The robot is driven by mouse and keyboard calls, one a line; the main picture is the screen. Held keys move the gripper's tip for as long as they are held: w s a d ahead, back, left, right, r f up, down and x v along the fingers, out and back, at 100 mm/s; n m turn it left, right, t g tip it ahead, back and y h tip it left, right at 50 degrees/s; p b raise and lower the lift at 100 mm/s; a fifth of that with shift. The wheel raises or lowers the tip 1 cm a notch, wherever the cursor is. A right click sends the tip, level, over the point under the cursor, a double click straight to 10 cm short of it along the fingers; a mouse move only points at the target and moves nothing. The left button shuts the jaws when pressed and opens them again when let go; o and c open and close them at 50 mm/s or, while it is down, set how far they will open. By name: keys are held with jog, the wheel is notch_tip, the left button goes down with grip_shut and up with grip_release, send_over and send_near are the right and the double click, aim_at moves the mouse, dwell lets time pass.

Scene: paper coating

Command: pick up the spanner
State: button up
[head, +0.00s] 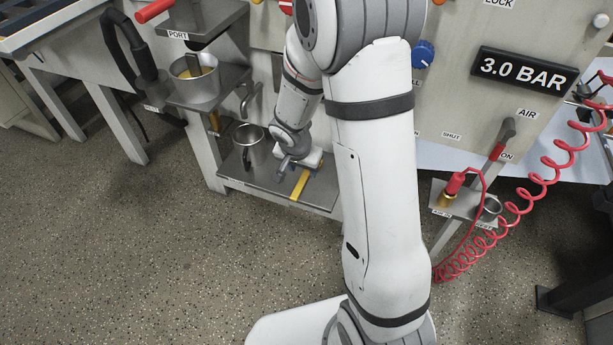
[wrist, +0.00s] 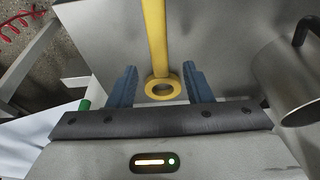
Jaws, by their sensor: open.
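The spanner is yellow with a ring end. In the head view the spanner (head: 300,184) lies on the low grey shelf (head: 262,186), partly hidden by my arm. In the wrist view the spanner (wrist: 155,40) runs down from the top edge, and its ring end sits between my two blue fingers. My gripper (wrist: 161,84) is open, with a gap on both sides of the ring. I cannot tell how far the fingers are above the shelf. In the head view my gripper (head: 290,168) is small and low over the shelf.
A steel cup (head: 248,146) stands on the shelf left of my gripper; the cup (wrist: 288,85) shows at the right in the wrist view. Another steel pot (head: 195,80) sits on a higher shelf. A coiled red hose (head: 530,190) hangs at the right. The floor at left is open.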

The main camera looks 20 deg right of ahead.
aim_at(305, 175)
jog(key=b+x, duration=0.1)
jog(key=x, duration=0.2)
jog(key=shift+w+d, duration=0.1)
jog(key=shift+d, duration=0.05)
jog(key=shift+f, duration=0.2)
grip_shut()
dwell(0.6)
